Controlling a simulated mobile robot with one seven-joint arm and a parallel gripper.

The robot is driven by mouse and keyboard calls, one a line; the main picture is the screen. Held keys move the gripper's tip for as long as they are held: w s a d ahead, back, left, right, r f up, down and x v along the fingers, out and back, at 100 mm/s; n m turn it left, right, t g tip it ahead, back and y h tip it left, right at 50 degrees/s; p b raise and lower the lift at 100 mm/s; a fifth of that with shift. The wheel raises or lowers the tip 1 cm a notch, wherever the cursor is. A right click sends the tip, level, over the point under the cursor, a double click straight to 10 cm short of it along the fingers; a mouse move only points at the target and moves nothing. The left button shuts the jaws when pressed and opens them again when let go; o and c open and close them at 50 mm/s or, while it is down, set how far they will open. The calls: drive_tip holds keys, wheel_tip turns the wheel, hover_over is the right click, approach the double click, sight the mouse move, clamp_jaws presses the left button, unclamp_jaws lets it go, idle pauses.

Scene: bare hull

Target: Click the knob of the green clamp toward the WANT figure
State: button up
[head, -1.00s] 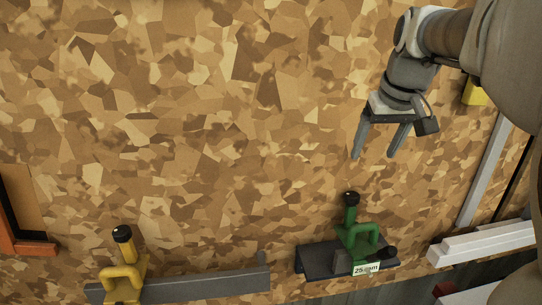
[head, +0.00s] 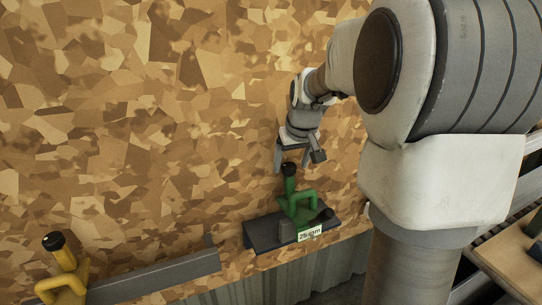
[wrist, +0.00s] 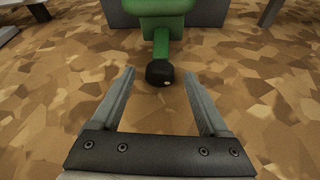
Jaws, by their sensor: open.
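The green clamp (head: 300,203) stands on a dark grey plate (head: 262,236) near the board's front edge in the head view. Its black knob (head: 289,169) tops a green stem that points toward my gripper. A white label (head: 309,234) at its front seems to read 25 with a unit, partly blurred. My gripper (head: 294,168) is just beyond the knob, fingers apart. In the wrist view the knob (wrist: 160,73) lies ahead, centred between the fingertips of my gripper (wrist: 158,76), with room on both sides. I see no WANT figure.
A yellow clamp (head: 64,272) with a black knob stands at the lower left, by a long grey bar (head: 155,277). The speckled board (head: 130,120) is clear at the left and middle. My arm covers much of the right side.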

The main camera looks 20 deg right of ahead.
drive_tip(key=shift+w+f, duration=0.25)
drive_tip(key=shift+f, duration=0.3)
clamp_jaws()
